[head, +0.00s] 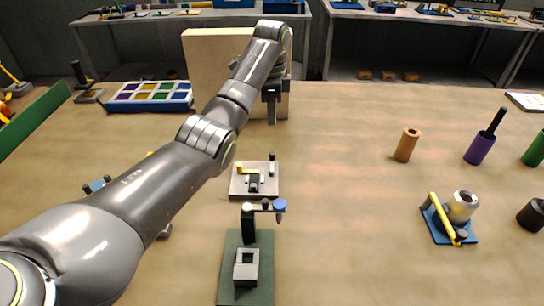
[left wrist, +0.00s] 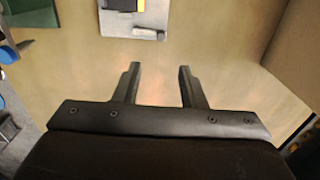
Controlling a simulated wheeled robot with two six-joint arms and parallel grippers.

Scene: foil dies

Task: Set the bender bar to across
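A blue base (head: 463,238) at the right carries a silver cylinder (head: 463,205) and a yellow bar (head: 441,217), which lies slanted beside the cylinder. A light grey plate (head: 240,190) at the middle carries a short yellow bar (head: 246,170) and a dark block (head: 254,184). I cannot tell for certain which is the bender bar. My left gripper (head: 271,121) hangs above the table beyond the grey plate, in front of the tan panel. In the left wrist view its fingers (left wrist: 158,70) are apart with nothing between them. My right gripper is not in view.
A green stand (head: 230,270) with a blue-knobbed arm stands nearer me. A tan panel (head: 210,62) and a tray of coloured squares (head: 150,97) are behind. Orange (head: 407,146) and purple (head: 479,150) cylinders stand at the right. The table centre-right is clear.

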